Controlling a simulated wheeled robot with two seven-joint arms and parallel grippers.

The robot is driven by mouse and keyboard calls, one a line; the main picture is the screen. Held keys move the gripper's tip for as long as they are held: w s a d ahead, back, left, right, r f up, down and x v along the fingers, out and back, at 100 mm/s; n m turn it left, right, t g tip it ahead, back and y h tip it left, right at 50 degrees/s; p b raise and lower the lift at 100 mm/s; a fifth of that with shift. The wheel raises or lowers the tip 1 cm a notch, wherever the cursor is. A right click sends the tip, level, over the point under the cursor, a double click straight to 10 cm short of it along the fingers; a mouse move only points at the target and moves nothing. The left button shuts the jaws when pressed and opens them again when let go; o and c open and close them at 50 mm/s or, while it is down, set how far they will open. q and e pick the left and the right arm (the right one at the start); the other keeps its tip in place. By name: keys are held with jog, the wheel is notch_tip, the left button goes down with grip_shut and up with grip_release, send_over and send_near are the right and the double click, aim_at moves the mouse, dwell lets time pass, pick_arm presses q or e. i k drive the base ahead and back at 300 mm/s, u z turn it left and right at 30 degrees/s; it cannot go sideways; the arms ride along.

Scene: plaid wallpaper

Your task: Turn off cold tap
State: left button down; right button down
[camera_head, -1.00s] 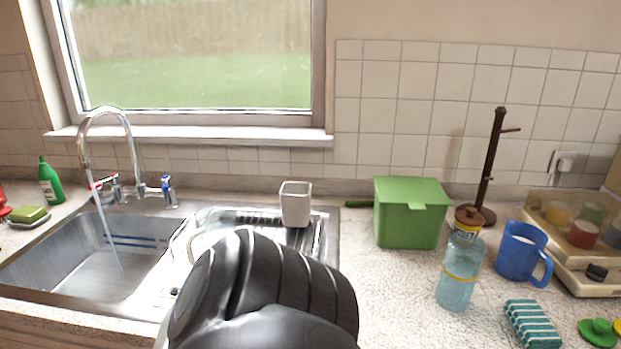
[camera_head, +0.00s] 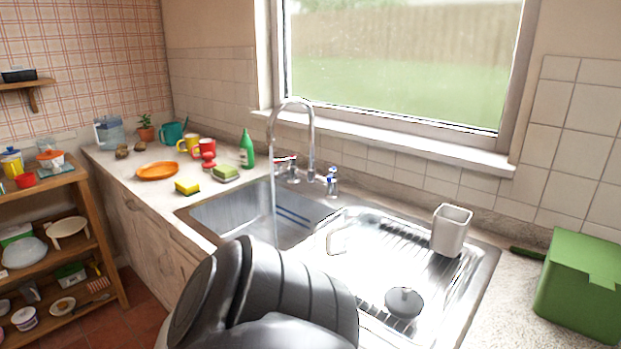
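The cold tap (camera_head: 332,181), with blue marks on its handle, stands at the back edge of the sink, right of the curved chrome spout (camera_head: 312,140). A red-marked tap (camera_head: 284,161) is on the spout's left. Water (camera_head: 272,200) runs from the spout into the steel sink basin (camera_head: 225,212). A large black ribbed part of my own body fills the bottom middle and hides part of the sink's front. Neither gripper's fingers can be seen.
A grey cup (camera_head: 451,230) stands on the draining board (camera_head: 372,268), with a dark round-topped item (camera_head: 404,302) nearer. A green box (camera_head: 583,285) is at right. A green bottle (camera_head: 247,150), sponge (camera_head: 187,187) and orange plate (camera_head: 157,171) are left. Shelves (camera_head: 88,225) stand far left.

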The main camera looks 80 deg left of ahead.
aim_at(332, 172)
jog(key=u, duration=2.7)
